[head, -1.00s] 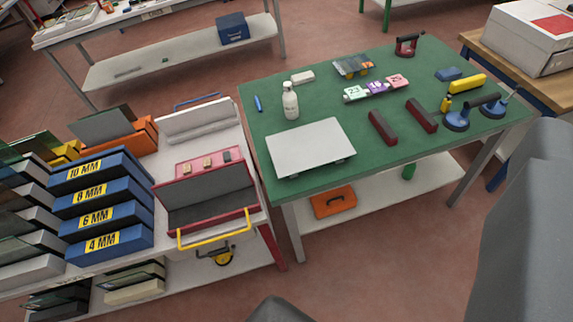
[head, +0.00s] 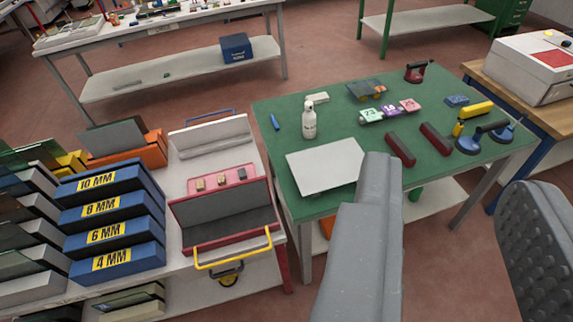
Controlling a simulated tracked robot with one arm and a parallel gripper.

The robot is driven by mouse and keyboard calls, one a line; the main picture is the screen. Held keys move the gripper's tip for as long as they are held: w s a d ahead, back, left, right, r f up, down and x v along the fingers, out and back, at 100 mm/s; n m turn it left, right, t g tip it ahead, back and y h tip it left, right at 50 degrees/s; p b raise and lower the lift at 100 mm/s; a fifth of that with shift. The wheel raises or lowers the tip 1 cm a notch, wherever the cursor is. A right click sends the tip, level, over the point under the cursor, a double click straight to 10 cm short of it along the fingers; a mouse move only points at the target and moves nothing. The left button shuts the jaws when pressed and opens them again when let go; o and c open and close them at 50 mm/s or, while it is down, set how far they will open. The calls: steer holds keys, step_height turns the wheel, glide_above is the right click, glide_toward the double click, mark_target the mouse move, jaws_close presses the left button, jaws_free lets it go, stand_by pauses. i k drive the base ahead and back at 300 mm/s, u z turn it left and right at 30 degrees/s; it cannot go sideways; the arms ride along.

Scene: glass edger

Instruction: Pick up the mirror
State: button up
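A pale, flat rectangular plate that looks like the mirror (head: 318,165) lies on the left front part of a green-topped table (head: 270,108). Its surface is plain light grey. My gripper (head: 448,172) is in the foreground with its two grey fingers wide apart and nothing between them. The left finger overlaps the plate's right front corner in the picture and hides it. The right finger, with a studded pad, is at the right edge of the view. I cannot tell how far the fingers are above the table.
A white bottle (head: 309,122) stands behind the plate. Two dark red bars (head: 400,149) and blue suction cups (head: 468,144) lie to its right. A white bench with blue labelled racks (head: 118,215) and a red-edged tray (head: 222,242) is at left.

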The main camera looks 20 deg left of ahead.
mark_target(318, 170)
steer(key=u, duration=0.55)
steer(key=i, duration=1)
steer(key=z, duration=0.05)
